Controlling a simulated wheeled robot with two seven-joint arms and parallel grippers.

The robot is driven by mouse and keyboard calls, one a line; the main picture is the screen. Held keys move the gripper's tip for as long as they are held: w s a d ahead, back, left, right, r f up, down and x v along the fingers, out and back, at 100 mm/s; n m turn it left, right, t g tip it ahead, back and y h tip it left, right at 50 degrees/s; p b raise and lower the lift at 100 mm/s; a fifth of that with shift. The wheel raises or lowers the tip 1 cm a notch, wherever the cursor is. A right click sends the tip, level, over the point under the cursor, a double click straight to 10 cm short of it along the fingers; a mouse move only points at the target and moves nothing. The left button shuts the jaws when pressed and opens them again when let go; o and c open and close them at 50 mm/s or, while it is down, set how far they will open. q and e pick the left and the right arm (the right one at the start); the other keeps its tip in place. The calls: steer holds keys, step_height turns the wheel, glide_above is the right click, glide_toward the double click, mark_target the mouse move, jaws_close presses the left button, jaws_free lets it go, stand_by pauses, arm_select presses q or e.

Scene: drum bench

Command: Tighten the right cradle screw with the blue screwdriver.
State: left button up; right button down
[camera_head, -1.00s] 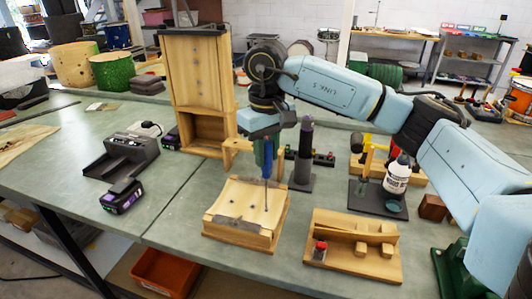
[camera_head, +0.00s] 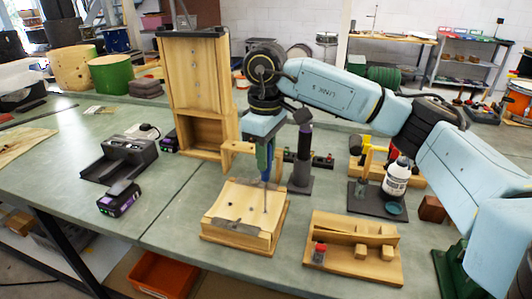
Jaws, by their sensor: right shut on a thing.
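The wooden cradle (camera_head: 235,238) sits on the green bench in the middle of the view, with a grey strip (camera_head: 235,226) along its front. My right gripper (camera_head: 263,150) is above the back right part of the cradle, shut on the blue screwdriver (camera_head: 270,158). The screwdriver is close to upright, its thin shaft pointing down to the right side of the cradle top. Its tip is at or very near the right cradle screw, which is too small to make out clearly; I cannot tell whether they touch. My left gripper is not in view.
A wooden tray (camera_head: 335,262) with small blocks lies right of the cradle. A dark post (camera_head: 302,160) stands just behind it, and a white bottle (camera_head: 397,178) farther right. A tall wooden cabinet (camera_head: 197,85) is behind. A black power tool battery (camera_head: 120,198) lies left; bench between is clear.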

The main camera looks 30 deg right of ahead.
steer(key=shift+f, duration=0.3)
steer(key=m, duration=0.4)
steer(key=shift+s+a+m, duration=0.1)
steer(key=shift+m, duration=0.5)
steer(key=m+p, duration=0.1)
steer(key=m, duration=0.4)
steer(key=shift+f, duration=0.1)
steer(key=m, duration=0.5)
steer(key=shift+p, duration=0.35)
